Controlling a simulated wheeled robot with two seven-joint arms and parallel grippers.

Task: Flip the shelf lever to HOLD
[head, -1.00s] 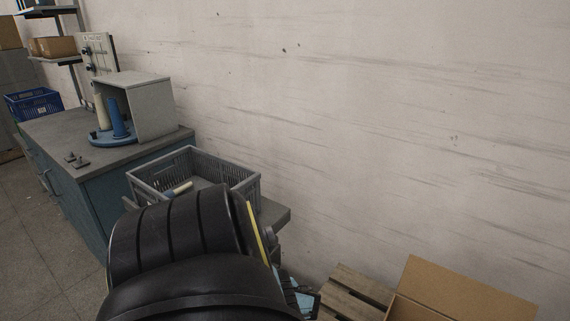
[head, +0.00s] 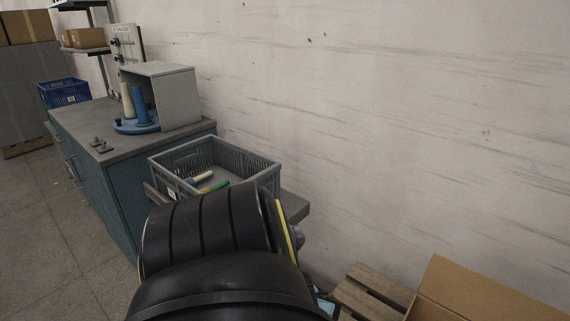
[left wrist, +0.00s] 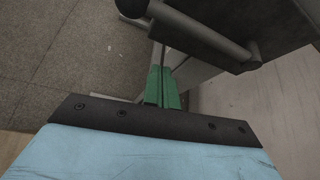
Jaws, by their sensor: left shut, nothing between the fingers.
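In the left wrist view, a grey rod (left wrist: 200,32) runs under a dark shelf-like slab (left wrist: 262,18). It has a black round end (left wrist: 133,7) at the upper left and a bent end at the right. It may be the shelf lever, but no HOLD marking is legible. The green fingers of my left gripper (left wrist: 163,87) are shut and empty. They point towards the rod and appear just below it; I cannot tell whether they touch. In the head view my black arm covers the lower middle and hides the lever area. My right gripper is not in view.
A grey crate (head: 262,163) with small tubes inside stands on a dark shelf (head: 296,208). A blue cabinet (head: 140,190) carries an open grey box (head: 178,95). A wooden pallet (head: 365,297) and a cardboard box (head: 480,290) lie at lower right. Floor at left is clear.

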